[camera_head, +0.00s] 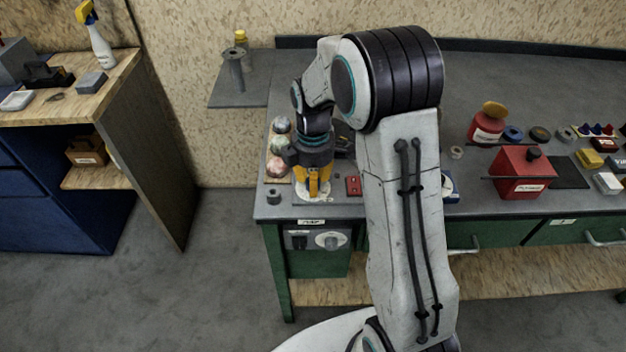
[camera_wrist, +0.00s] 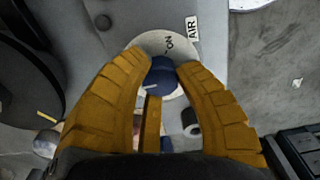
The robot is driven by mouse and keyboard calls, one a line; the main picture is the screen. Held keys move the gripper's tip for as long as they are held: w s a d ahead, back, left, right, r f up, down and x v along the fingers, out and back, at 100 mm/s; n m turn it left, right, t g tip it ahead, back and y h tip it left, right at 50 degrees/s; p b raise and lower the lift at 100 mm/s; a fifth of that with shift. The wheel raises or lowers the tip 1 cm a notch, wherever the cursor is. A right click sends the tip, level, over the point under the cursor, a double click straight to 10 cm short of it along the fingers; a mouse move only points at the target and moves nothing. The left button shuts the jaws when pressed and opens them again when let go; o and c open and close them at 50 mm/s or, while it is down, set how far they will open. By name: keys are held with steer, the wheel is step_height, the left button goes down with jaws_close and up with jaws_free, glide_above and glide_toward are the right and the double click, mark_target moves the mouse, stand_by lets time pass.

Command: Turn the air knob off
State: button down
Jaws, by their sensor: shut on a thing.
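The air knob (camera_wrist: 162,74) is dark blue and sits on a round white dial plate (camera_wrist: 150,42) in the wrist view. The word ON is on the plate, and an AIR label (camera_wrist: 192,28) is beside it. A short white mark on the knob faces left, away from ON. My gripper (camera_wrist: 163,72) has its yellow fingers closed on both sides of the knob. In the head view my gripper (camera_head: 314,190) points down at the bench's left front corner, over the white plate (camera_head: 312,196); the knob is hidden there by the fingers.
Several round balls (camera_head: 279,145) stand left of my gripper, and a small red block (camera_head: 353,185) lies to its right. A dark cylinder (camera_head: 273,196) stands near the bench corner. A panel with a white dial (camera_head: 331,240) is on the bench front. Floor is clear at left.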

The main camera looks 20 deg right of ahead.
steer(key=shift+s+f, duration=0.1)
steer(key=shift+f, duration=0.05)
steer(key=c, duration=0.9)
jaws_free()
steer(key=shift+o, duration=0.2)
step_height(320, 180, up, 12)
